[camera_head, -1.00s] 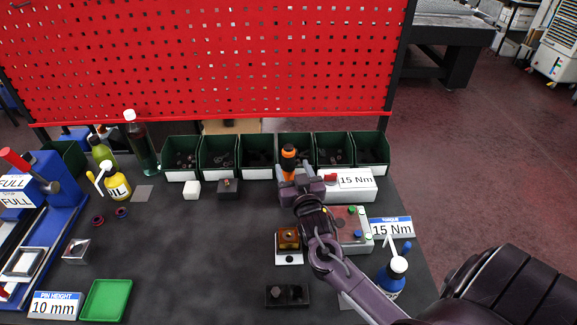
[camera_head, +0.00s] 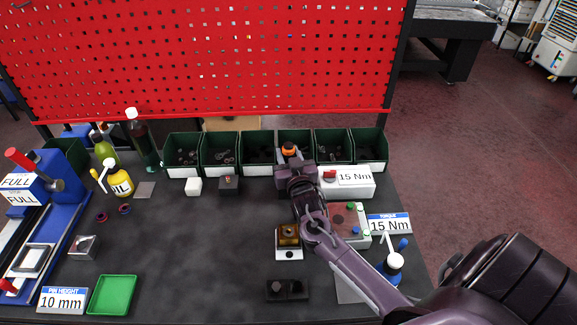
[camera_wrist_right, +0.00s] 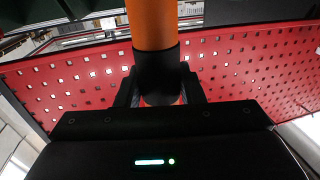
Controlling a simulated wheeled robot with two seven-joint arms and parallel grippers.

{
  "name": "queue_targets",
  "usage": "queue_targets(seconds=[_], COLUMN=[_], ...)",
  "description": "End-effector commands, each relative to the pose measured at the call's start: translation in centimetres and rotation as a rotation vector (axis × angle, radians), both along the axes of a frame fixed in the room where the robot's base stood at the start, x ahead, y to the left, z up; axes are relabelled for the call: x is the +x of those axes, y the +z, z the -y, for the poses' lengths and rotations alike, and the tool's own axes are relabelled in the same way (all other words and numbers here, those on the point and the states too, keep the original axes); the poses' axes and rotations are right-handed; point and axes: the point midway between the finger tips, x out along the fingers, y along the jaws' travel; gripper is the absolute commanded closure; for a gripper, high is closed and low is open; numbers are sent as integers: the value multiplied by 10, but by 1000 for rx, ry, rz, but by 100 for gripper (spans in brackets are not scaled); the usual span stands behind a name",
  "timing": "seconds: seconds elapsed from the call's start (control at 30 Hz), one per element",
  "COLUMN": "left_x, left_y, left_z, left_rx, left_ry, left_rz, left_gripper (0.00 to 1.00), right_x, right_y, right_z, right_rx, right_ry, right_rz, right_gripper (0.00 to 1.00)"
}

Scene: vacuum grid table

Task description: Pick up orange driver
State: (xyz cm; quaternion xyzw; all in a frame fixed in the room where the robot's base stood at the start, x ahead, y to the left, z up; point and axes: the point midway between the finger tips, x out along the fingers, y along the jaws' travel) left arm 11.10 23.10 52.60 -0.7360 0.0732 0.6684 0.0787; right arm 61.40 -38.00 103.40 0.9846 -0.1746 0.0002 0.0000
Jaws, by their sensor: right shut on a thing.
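The orange driver (camera_head: 289,150) shows as a small orange top just beyond my right gripper, in front of the green bins. In the right wrist view its orange handle (camera_wrist_right: 152,24) and black collar stand large between the fingers. My right gripper (camera_wrist_right: 158,92) is shut on the driver around the black collar. In the head view the right gripper (camera_head: 294,168) partly hides the driver, and its lower end cannot be seen. My left gripper is not in view.
A row of green bins (camera_head: 220,152) stands at the back below the red pegboard (camera_head: 200,60). A white 15 Nm box (camera_head: 352,190) is right of the gripper. A brass-coloured block (camera_head: 288,234) sits nearer. The table's middle (camera_head: 190,240) is clear.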

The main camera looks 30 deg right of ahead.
Motion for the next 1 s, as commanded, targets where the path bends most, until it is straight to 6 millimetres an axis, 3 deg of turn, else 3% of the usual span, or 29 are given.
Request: queue_targets(seconds=[0.1,0.47,0.67,1.0], left_x=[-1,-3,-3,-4], left_y=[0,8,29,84], left_z=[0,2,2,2], left_rx=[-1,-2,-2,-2], left_ry=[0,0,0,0], left_rz=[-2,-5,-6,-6], left_gripper=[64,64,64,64], right_x=[0,0,0,0], right_y=[2,11,35,97], right_z=[0,0,0,0], right_rx=[0,0,0,1], right_ry=[0,0,-1,0], right_rz=[4,4,4,4], right_gripper=[97,97,97,97])
